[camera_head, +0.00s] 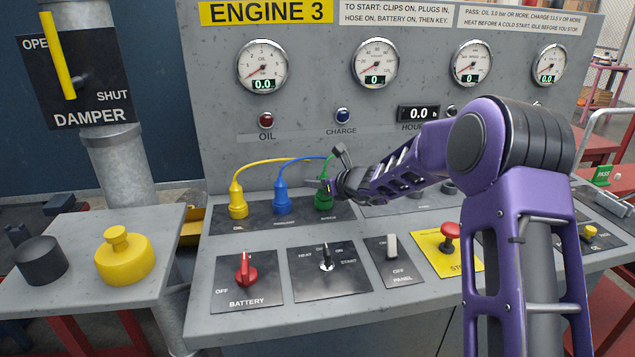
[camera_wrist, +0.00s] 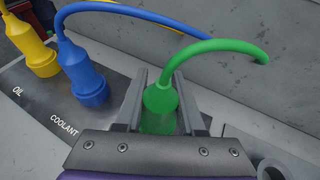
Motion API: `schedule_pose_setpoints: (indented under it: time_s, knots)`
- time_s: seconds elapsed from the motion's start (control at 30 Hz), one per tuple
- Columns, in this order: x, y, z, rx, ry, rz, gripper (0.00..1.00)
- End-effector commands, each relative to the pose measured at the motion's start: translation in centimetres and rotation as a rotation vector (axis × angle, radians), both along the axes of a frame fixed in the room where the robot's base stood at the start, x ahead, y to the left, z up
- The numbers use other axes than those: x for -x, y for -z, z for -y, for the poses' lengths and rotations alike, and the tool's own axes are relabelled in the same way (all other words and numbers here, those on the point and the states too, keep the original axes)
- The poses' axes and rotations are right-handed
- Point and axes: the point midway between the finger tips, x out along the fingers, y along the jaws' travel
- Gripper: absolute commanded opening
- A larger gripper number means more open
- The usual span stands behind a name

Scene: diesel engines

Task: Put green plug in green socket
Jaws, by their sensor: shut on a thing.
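The green plug (camera_wrist: 160,102) with its curved green cable is between the two fingers of my gripper (camera_wrist: 168,110) in the wrist view. The fingers are shut on it. In the head view the green plug (camera_head: 323,201) stands roughly upright at the right end of the row of plugs, and my gripper (camera_head: 330,186) reaches it from the right. The green socket is hidden under the plug and gripper, so I cannot tell how deep the plug sits.
The blue plug (camera_head: 282,201) and yellow plug (camera_head: 238,204) stand upright to the left on the black label strip. The red battery switch (camera_head: 245,268), key switch (camera_head: 326,257) and red stop button (camera_head: 449,236) are nearer the front. The grey panel wall rises behind.

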Motion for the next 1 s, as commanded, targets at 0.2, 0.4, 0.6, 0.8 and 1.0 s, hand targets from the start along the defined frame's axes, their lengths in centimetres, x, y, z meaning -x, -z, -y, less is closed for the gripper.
schedule_pose_setpoints:
  time_s: [0.2,0.4,0.6,0.8,1.0]
  knots:
    - [0.0,-0.1,0.0,-0.001,0.000,0.001,0.63]
    - [0.0,0.0,0.0,0.000,0.000,0.000,0.73]
    - [0.2,-0.1,0.2,0.001,0.001,-0.001,0.73]
    - [2.0,-1.3,1.9,0.002,0.002,0.001,0.73]
    - [5.4,-3.2,4.9,0.001,0.002,0.002,0.73]
